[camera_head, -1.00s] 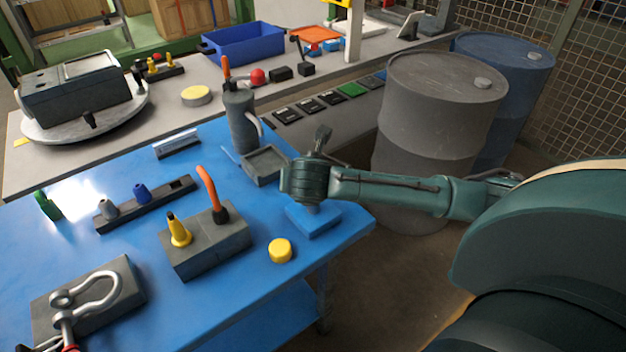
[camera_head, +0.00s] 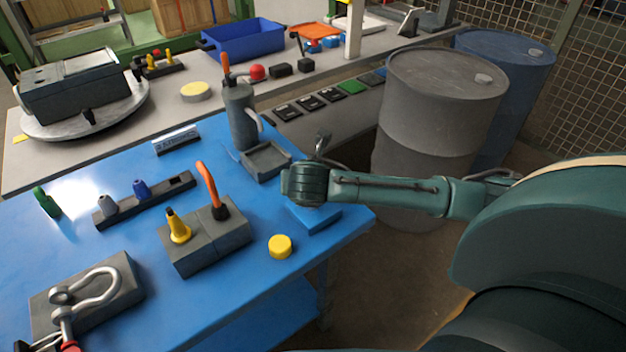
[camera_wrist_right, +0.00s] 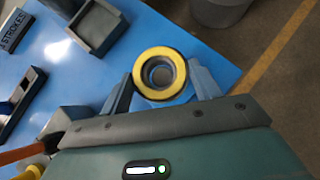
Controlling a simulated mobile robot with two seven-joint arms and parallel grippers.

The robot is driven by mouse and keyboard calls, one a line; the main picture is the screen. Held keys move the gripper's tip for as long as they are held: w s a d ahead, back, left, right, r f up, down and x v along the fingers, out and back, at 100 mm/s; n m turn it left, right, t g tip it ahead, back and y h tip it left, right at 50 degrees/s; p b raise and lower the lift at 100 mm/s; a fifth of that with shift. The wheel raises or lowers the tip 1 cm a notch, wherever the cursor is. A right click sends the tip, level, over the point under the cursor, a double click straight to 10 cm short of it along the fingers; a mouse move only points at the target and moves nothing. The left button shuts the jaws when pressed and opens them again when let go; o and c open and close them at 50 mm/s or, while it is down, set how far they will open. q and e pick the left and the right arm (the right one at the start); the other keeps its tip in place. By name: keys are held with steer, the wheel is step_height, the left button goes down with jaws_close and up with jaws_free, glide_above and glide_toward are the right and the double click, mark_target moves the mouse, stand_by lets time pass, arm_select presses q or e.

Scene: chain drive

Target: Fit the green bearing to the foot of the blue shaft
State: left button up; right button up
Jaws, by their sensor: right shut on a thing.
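My right gripper (camera_wrist_right: 160,78) points down at the right corner of the blue table. Its blue-grey fingers are shut on a yellow-faced ring (camera_wrist_right: 139,82) with a grey bore. In the head view my right wrist hides the fingers and the ring. A blue block (camera_head: 322,222) lies below the wrist; I cannot tell whether the ring touches it. A small green piece (camera_head: 46,202) stands at the table's left; I cannot tell whether it is the green bearing. A blue conical piece (camera_head: 141,190) stands in a dark rack; I see no sure blue shaft. My left gripper is out of view.
A dark rack (camera_head: 165,197), a grey block (camera_head: 205,245) with yellow and orange-handled pieces, a yellow disc (camera_head: 280,247) and a shackle block (camera_head: 122,283) occupy the table. A grey tray (camera_head: 272,163) sits behind the wrist. A grey drum (camera_head: 430,115) stands beyond the table edge.

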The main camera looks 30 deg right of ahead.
mark_target(313, 210)
steer(key=shift+f, duration=0.35)
steer(key=shift+f, duration=0.3)
steer(key=shift+f+b, duration=0.35)
steer(key=shift+f, duration=0.25)
steer(key=shift+f, duration=0.55)
steer(key=shift+f+b, duration=0.35)
steer(key=shift+f, duration=0.25)
steer(key=shift+f, duration=0.3)
steer(key=o, duration=1.3)
steer(key=shift+f, duration=0.1)
